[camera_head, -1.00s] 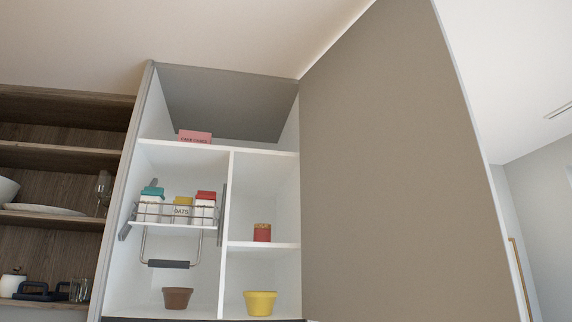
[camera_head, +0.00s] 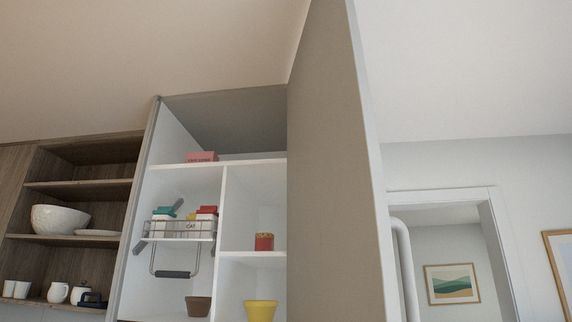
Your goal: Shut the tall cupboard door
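The tall cupboard (camera_head: 222,165) stands open in the middle of the head view, with white shelves inside. Its large grey-brown door (camera_head: 333,180) hangs open on the right side of the cupboard and is seen at a steep angle. The door hides the right edge of the cupboard's inside. No handle shows on the door in the current view. Neither of my grippers is in view.
Inside are a pull-down wire rack (camera_head: 180,231) with cartons, a pink box (camera_head: 202,156), a red tin (camera_head: 264,242), a brown pot (camera_head: 198,306) and a yellow pot (camera_head: 261,310). Wooden shelves (camera_head: 80,188) with crockery are left. A doorway (camera_head: 497,215) and a white pipe (camera_head: 404,265) are right.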

